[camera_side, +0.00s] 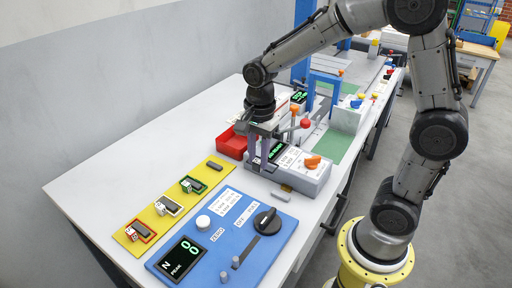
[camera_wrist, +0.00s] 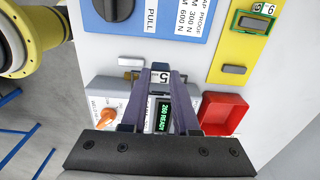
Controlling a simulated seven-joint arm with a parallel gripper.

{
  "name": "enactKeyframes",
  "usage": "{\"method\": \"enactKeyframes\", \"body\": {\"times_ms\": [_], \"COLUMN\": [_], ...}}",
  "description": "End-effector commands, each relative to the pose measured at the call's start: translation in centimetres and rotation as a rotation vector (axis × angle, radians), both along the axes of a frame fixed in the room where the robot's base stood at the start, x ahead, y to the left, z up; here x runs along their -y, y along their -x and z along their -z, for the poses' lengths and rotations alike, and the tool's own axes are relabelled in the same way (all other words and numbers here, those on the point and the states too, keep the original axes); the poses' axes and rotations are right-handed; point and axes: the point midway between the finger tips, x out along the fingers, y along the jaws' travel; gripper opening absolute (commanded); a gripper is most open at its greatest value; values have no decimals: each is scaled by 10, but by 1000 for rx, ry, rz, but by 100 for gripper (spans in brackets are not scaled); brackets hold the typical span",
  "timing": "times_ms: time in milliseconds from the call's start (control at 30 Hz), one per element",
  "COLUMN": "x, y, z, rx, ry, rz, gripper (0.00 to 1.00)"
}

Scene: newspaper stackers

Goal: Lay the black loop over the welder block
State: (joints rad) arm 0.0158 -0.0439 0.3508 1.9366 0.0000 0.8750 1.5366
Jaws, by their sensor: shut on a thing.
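My gripper (camera_wrist: 162,77) is shut, and between its fingertips shows a small white tag marked 5. The tag seems to belong to the black loop, whose outline I cannot make out against the fingers. The grey welder (camera_side: 310,178) has a green-lit display (camera_side: 276,152) and an orange knob (camera_side: 312,162). In the side view my gripper (camera_side: 257,162) is upright at the welder's left end; I cannot tell whether it touches. In the wrist view the display (camera_wrist: 164,116) reads 200 READY between the fingers. The welder block itself is mostly hidden by them.
A red tray (camera_side: 232,143) stands close left of my gripper. A yellow board (camera_side: 160,208) holds red, white and green loops on pads, plus a bare pad (camera_side: 215,167). A blue tester panel (camera_side: 225,240) lies in front.

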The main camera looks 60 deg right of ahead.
Motion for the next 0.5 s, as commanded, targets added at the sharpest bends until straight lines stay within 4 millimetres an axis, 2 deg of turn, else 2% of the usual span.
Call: {"method": "enactKeyframes", "body": {"times_ms": [100,233,333,500], "x": [3,6,7,7], "y": [27,48,57,55], "z": [15,25,27,25], "rx": [-8,-20,-28,-23], "ry": [0,-1,-1,-1], "rz": [3,11,16,19], "gripper": [0,0,0,0]}}
